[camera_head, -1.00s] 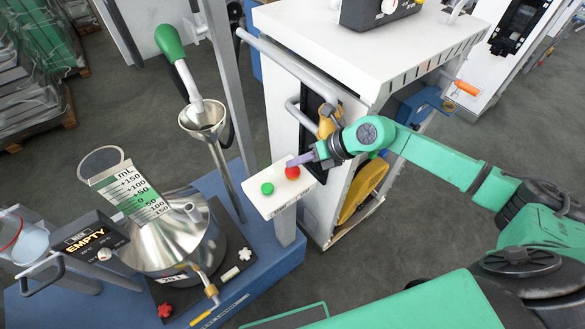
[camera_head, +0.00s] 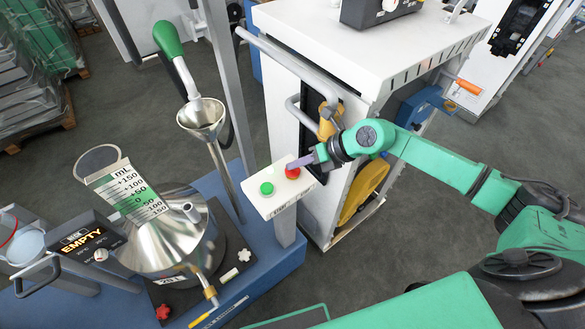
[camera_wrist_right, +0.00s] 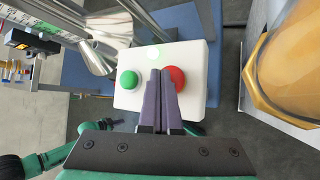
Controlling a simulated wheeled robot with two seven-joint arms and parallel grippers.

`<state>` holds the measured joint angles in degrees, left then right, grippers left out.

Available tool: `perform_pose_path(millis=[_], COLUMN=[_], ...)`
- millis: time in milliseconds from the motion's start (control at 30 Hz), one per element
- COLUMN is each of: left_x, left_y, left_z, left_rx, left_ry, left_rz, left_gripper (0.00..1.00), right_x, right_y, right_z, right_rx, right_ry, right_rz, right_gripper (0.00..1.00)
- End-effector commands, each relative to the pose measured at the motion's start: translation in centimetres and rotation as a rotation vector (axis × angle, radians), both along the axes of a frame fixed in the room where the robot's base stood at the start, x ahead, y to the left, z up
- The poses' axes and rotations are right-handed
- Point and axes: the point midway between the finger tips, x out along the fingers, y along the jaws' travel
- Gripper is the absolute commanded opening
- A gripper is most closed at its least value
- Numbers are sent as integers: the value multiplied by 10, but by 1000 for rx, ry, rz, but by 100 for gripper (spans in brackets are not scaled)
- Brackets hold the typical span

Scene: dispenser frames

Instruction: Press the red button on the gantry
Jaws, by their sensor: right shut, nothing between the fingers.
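The red button (camera_head: 291,173) sits on the right half of a white button box (camera_head: 272,204), which is fixed to the gantry post (camera_head: 285,222). It also shows in the right wrist view (camera_wrist_right: 175,76). A green button (camera_head: 266,188) is to its left. My right gripper (camera_head: 292,166) is shut and empty. Its fingertips are at the red button in the head view. In the right wrist view the purple fingers (camera_wrist_right: 160,74) overlap the left edge of the red button; I cannot tell whether they touch it. My left gripper is not in view.
A metal vessel (camera_head: 180,245) and a funnel (camera_head: 202,117) stand left of the box. A display reading EMPTY (camera_head: 88,238) is further left. A white cabinet (camera_head: 290,130) stands just behind my right gripper. A large yellow-orange object (camera_wrist_right: 285,70) is close on the right in the wrist view.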

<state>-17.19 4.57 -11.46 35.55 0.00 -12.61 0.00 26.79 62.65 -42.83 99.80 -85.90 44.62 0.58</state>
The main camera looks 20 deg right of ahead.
Motion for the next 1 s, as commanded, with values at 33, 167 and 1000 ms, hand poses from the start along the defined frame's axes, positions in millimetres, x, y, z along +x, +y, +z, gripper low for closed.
perform_pose_path(millis=[33,167,1000], left_x=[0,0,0], left_y=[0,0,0], left_z=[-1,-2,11], left_rx=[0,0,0], left_ry=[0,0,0], left_rz=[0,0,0], left_gripper=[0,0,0], right_x=[0,0,0], right_y=[0,0,0], right_z=[-2,-3,14], right_rx=[0,0,-1], right_ry=[1,1,1], right_rz=[1,1,2], right_gripper=[0,0,0])
